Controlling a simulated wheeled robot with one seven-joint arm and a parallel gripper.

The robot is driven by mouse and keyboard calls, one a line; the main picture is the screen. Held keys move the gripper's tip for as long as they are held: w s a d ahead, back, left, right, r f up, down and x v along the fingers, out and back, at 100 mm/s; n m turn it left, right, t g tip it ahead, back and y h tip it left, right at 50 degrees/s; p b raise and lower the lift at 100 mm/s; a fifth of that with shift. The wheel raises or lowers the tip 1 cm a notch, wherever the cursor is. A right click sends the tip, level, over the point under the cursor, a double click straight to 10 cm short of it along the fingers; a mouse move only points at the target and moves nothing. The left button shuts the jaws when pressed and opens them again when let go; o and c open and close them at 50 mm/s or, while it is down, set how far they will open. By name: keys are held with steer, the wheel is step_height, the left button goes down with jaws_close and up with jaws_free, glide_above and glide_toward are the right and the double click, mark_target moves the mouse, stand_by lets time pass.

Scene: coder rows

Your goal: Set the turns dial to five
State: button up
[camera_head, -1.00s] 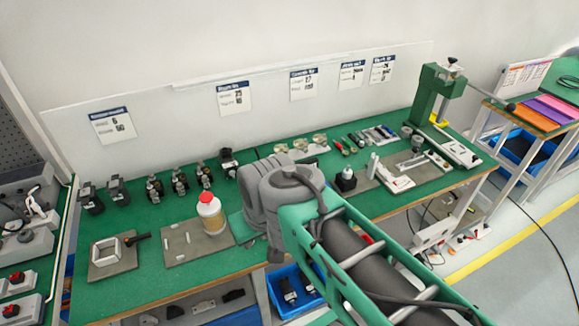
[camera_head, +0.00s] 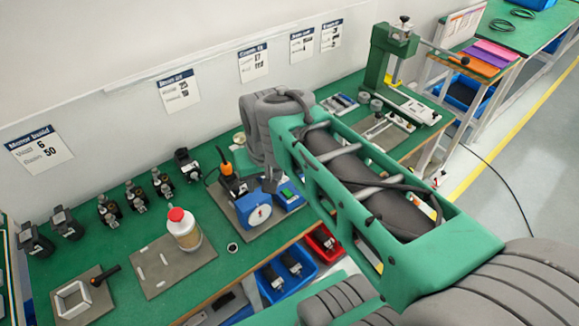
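A blue unit with a round white dial face (camera_head: 259,215) stands on a grey plate on the green bench, near its front edge. I take this to be the turns dial; its markings and pointer are too small to read. My arm reaches in from the lower right, and its grey wrist is above and behind the unit. My gripper (camera_head: 271,183) seems to point down just above the blue unit, partly hidden by my own arm. I cannot tell whether its fingers are open or whether they touch anything.
An orange-handled tool (camera_head: 226,168) stands just left of the dial, and a blue box with a green top (camera_head: 289,194) is close on its right. A white bottle with a red cap (camera_head: 183,229) stands on a plate further left. Several small motors line the bench's back.

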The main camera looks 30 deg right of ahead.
steer(key=w+d+f+m+g, duration=0.1)
steer(key=w+d+f+m, duration=0.1)
steer(key=w, duration=0.3)
steer(key=w+d+f+m+g, duration=0.1)
steer(key=w+d+f+m, duration=0.1)
steer(key=w+d+f, duration=0.2)
steer(key=w+d+f+m+g+p, duration=0.1)
steer(key=w+d+f+m, duration=0.1)
steer(key=w+d+f, duration=0.2)
steer(key=shift+w+f+m, duration=0.2)
steer(key=shift+w, duration=0.75)
steer(key=shift+w+f+m, duration=0.2)
steer(key=shift+w, duration=0.7)
steer(key=shift+w+d+f, duration=0.1)
steer(key=shift+f, duration=0.25)
step_height(320, 180, down, 7)
steer(key=shift+f+p, duration=0.2)
steer(key=shift+p, duration=0.7)
jaws_close()
